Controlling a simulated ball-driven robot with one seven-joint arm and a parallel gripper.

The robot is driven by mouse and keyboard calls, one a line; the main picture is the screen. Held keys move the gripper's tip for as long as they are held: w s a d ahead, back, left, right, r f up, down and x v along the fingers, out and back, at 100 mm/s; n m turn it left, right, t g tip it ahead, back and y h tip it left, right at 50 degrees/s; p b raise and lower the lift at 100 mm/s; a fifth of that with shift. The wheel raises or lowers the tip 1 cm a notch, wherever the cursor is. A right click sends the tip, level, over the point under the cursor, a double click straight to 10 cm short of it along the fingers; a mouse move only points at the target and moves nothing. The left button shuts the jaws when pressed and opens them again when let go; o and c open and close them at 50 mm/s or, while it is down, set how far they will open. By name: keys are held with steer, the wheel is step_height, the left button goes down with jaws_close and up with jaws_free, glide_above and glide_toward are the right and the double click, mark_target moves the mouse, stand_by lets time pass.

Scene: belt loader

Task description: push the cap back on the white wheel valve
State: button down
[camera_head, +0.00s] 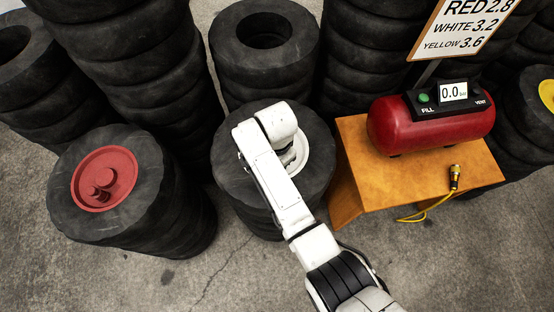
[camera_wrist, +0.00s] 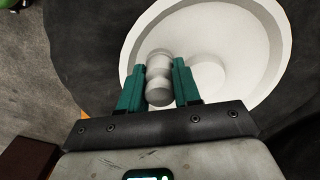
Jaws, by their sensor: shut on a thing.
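The white wheel (camera_head: 323,150) lies flat in the top tire of the middle stack, largely hidden by my arm in the head view. The wrist view shows its white dish (camera_wrist: 232,30) with a round raised hub (camera_wrist: 209,70). White rounded parts of the valve (camera_wrist: 158,58) show in line with the cap. I cannot tell whether the cap is seated on the valve or just above it.
A red wheel (camera_head: 90,163) tops the tire stack at left. At right, a wooden stand (camera_head: 358,180) bears a red compressor (camera_head: 428,122) reading 0.0, and a yellow hose with a chuck (camera_head: 454,178). A pressure sign (camera_head: 462,27) stands behind. Tall tire stacks close off the back; the front floor is clear.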

steer(key=c, duration=0.7)
jaws_free()
steer(key=shift+r, duration=0.1)
step_height(320, 180, up, 11)
steer(key=shift+f, duration=0.2)
